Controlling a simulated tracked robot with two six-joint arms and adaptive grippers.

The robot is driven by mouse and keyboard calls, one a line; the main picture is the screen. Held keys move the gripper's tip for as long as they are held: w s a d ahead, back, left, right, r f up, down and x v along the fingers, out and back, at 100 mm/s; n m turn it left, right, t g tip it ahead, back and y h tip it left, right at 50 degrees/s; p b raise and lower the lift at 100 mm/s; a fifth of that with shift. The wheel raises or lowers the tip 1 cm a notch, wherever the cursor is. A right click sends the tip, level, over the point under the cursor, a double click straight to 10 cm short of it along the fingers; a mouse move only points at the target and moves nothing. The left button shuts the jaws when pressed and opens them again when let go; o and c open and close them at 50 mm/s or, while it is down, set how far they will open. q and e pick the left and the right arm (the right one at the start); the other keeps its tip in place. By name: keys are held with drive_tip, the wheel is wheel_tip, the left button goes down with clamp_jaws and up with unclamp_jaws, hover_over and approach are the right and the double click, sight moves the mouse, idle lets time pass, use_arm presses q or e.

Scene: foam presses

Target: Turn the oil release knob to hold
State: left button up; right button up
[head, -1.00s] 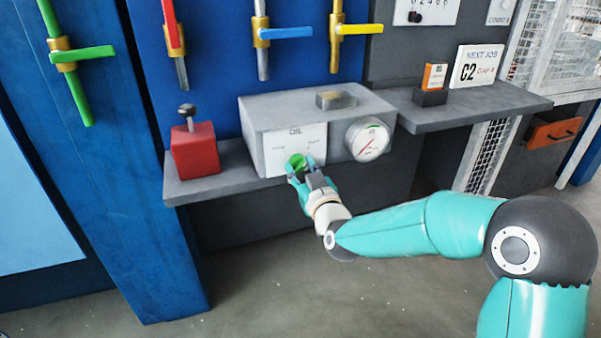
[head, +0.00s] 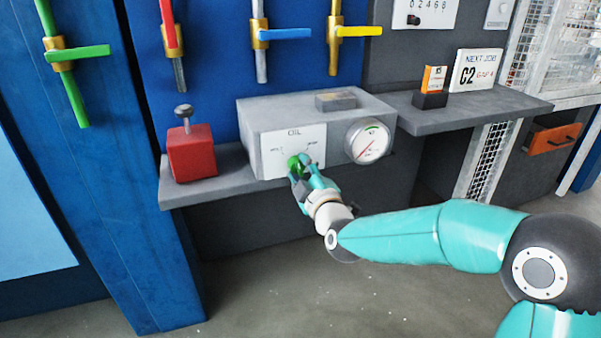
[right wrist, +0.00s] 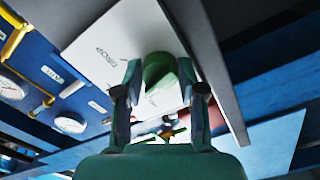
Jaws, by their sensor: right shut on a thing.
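The oil release knob (head: 295,166) is green and sits on the white OIL plate (head: 312,140) on the front of a grey box (head: 262,115). My right gripper (head: 302,172) is shut on the knob, with its fingers on either side of it. In the right wrist view the green knob (right wrist: 160,72) lies between the two fingers (right wrist: 158,95). The plate has two position marks, one to each side above the knob; the left label is too small to read for certain. The right one reads DROP in the right wrist view. My left gripper is not in view.
A round gauge (head: 367,141) with a red needle is on the box, right of the plate. A red block (head: 192,153) with a knob on top stands left on the shelf (head: 180,191). Coloured valve levers (head: 285,33) hang above. Floor in front is open.

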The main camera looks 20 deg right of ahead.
drive_tip(key=n, duration=0.4)
drive_tip(key=shift+a+f, duration=0.1)
drive_tip(key=shift+n, duration=1)
drive_tip(key=shift+a+f, duration=0.1)
drive_tip(key=o, duration=1.2)
drive_tip(key=shift+c, duration=0.2)
drive_tip(key=shift+s+r, duration=0.15)
drive_tip(key=shift+r, duration=0.05)
drive_tip(key=s, duration=1.1)
drive_tip(key=shift+s+d, duration=0.3)
drive_tip(key=shift+s, duration=0.1)
drive_tip(key=shift+d+f, duration=0.1)
drive_tip(key=shift+f, duration=0.05)
